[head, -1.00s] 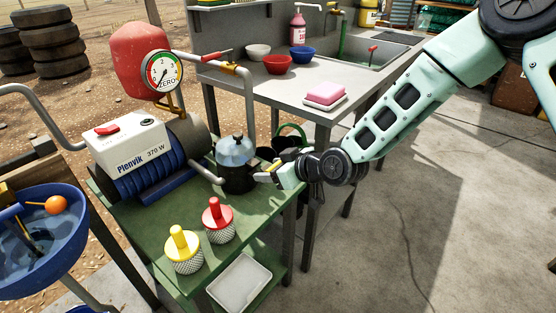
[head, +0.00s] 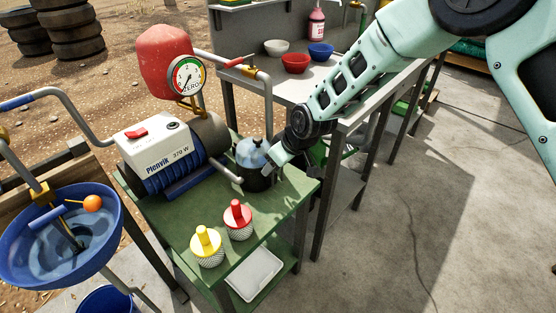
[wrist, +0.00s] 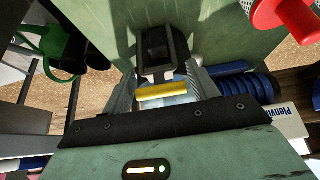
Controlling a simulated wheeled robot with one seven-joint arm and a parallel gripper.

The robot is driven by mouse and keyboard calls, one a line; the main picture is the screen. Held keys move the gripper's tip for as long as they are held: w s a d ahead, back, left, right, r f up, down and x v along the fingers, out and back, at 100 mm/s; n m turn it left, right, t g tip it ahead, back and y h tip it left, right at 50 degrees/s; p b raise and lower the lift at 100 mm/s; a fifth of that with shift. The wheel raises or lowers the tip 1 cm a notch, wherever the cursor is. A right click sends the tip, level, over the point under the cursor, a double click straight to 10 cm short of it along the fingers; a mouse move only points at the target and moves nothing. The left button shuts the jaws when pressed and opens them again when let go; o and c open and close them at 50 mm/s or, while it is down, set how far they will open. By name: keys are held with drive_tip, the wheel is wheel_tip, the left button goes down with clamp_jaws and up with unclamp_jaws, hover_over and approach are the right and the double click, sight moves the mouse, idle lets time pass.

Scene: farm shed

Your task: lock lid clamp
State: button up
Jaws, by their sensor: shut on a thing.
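The strainer pot (head: 250,153) has a clear bluish lid over a dark body and stands on the green bench beside the pump. My gripper (head: 274,161) is at the right side of this pot, slanting down to it from above. In the wrist view, the fingers (wrist: 163,90) are shut on the yellow clamp lever (wrist: 162,91), which lies crosswise between them. A black part (wrist: 163,48) shows just beyond the lever. The lever is hidden in the head view, and I cannot tell whether the clamp is latched.
The pump (head: 165,155) stands left of the pot. A red-handled (head: 238,218) and a yellow-handled (head: 207,246) filter stand at the bench front. A blue bowl (head: 60,250) is at left. The sink table (head: 300,90) is behind; open floor lies right.

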idle(0.3)
drive_tip(key=o, duration=1.3)
drive_tip(key=shift+o, duration=0.2)
drive_tip(key=v, duration=1.7)
drive_tip(key=shift+r, duration=0.15)
drive_tip(key=s+d+r+m+g+h+p, duration=0.1)
drive_tip(key=s+d, duration=0.3)
drive_tip(key=s, duration=0.5)
drive_tip(key=s+d+r+m+g+h+p, duration=0.1)
drive_tip(key=s+d+r+p, duration=0.1)
drive_tip(key=s, duration=0.8)
drive_tip(key=s+d+r+g+h+p, duration=0.1)
drive_tip(key=s+d+r, duration=0.3)
drive_tip(key=s, duration=0.6)
drive_tip(key=shift+d+m+g+h+p, duration=0.3)
drive_tip(key=shift+d+m+h+p, duration=0.15)
drive_tip(key=shift+d, duration=0.35)
